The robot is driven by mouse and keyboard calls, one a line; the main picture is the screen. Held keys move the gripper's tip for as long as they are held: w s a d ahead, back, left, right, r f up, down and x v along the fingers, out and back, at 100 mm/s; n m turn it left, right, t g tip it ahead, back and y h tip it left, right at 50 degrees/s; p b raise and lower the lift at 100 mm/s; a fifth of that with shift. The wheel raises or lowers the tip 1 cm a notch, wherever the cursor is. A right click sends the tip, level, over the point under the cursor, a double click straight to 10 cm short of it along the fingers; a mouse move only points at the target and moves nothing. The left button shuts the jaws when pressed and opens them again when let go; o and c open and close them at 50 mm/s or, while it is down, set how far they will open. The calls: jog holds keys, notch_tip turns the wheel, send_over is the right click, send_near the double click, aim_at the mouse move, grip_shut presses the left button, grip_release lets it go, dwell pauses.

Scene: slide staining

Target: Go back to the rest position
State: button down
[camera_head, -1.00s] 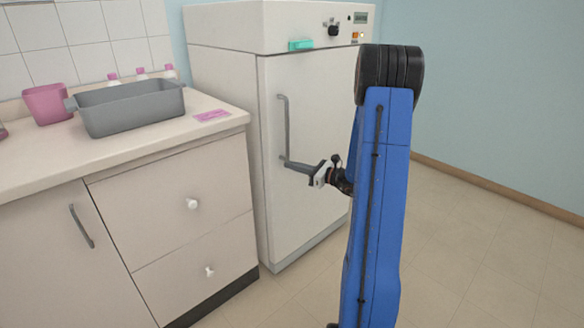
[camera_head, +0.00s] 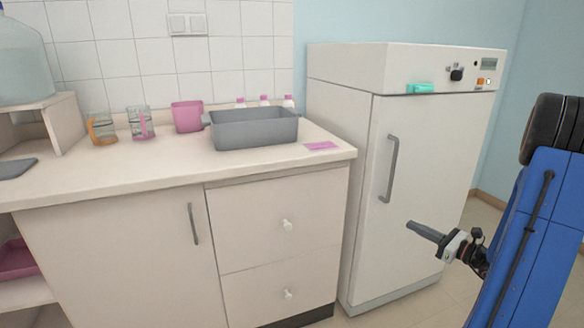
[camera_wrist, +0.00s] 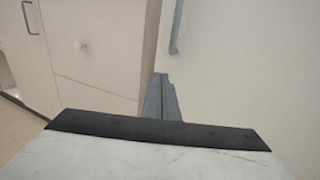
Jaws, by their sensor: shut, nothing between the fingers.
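My gripper (camera_head: 426,231) is at the right in the head view, in front of the white cabinet-like appliance (camera_head: 415,210) and below its grey handle (camera_head: 390,168). Its grey fingers are together, with nothing between them, and point left. They appear apart from the door and handle. In the wrist view the closed fingers (camera_wrist: 160,98) point towards the gap between the drawer unit and the appliance. My blue arm stands at the right edge, partly cut off by the frame.
The counter (camera_head: 120,184) holds a grey basin (camera_head: 255,130), a pink beaker (camera_head: 187,117), glass jugs, pink-capped bottles and a pink slip (camera_head: 321,146). Drawers (camera_head: 275,226) below are shut. Some floor shows at right.

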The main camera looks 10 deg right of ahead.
jog(key=s+a+r+n+g+y, duration=0.15)
jog(key=s+a+n+g, duration=0.3)
jog(key=a, duration=0.45)
jog(key=s+a+r+n+g, duration=0.25)
jog(key=a+n, duration=0.25)
jog(key=a, duration=0.4)
jog(key=s+a+r+n+g+y, duration=0.1)
jog(key=s+a+n+g, duration=0.35)
jog(key=a, duration=0.45)
jog(key=s+r+n+h, duration=0.2)
jog(key=s+n+h, duration=0.3)
jog(key=s+n, duration=0.3)
jog(key=s+a+r+n+h, duration=0.1)
jog(key=s+n+h, duration=0.5)
jog(key=s+n, duration=0.2)
jog(key=shift+s+a+r+n, duration=0.15)
jog(key=shift+s+r+n, duration=0.15)
jog(key=shift+s+r, duration=0.15)
jog(key=shift+t, duration=0.25)
